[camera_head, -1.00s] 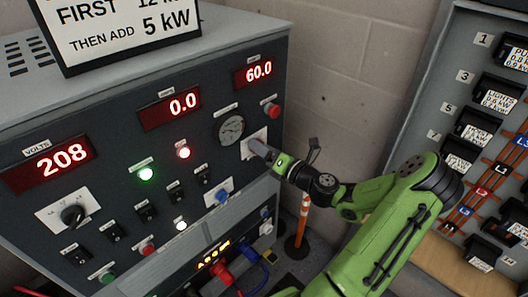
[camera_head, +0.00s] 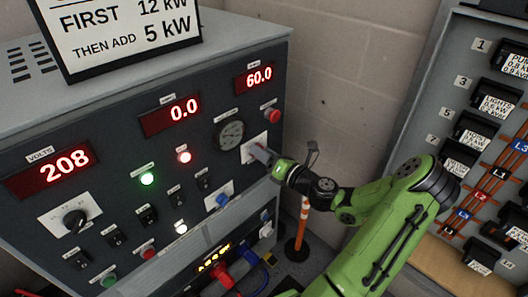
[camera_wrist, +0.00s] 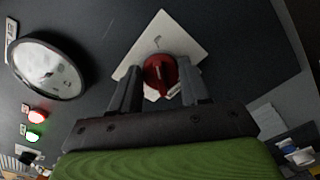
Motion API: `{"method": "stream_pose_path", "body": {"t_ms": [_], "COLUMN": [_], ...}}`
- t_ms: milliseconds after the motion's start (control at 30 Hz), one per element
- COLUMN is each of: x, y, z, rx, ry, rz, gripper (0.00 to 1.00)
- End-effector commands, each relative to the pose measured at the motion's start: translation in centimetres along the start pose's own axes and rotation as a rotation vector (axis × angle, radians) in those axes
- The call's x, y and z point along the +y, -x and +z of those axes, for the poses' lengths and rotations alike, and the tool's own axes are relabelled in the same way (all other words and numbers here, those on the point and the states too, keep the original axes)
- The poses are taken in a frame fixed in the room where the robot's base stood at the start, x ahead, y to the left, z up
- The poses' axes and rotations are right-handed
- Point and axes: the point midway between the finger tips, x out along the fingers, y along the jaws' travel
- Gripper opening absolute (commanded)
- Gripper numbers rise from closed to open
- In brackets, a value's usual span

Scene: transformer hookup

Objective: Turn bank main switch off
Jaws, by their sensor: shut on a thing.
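The red rotary switch (camera_wrist: 160,72) sits on a white square plate (camera_wrist: 190,40) on the dark front panel. My gripper (camera_wrist: 160,76) has one finger on each side of the red knob and is shut on it. In the head view my gripper (camera_head: 262,154) meets the panel at the right, over the white plate (camera_head: 255,141), and hides the red knob. A pale mark shows on the knob's face in the wrist view.
A round gauge (camera_head: 230,135) is just left of the plate, and a red button (camera_head: 272,115) is above it. Displays read 208 (camera_head: 65,165), 0.0 and 60.0. A breaker panel (camera_head: 460,75) stands at right. An orange-striped post (camera_head: 302,225) stands between them.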

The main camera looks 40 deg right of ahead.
Motion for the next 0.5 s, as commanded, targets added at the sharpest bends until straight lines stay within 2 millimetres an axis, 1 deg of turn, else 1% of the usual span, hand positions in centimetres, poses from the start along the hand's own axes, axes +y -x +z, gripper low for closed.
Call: {"method": "stream_pose_path", "body": {"t_ms": [167,500], "x": [0.2,0.27], "y": [0.0,0.02], "z": [0.08,-0.04], "rx": [0.004,0.005], "ry": [0.126,0.447], "rz": [-0.002,-0.001], "gripper": [0.15,0.15]}}
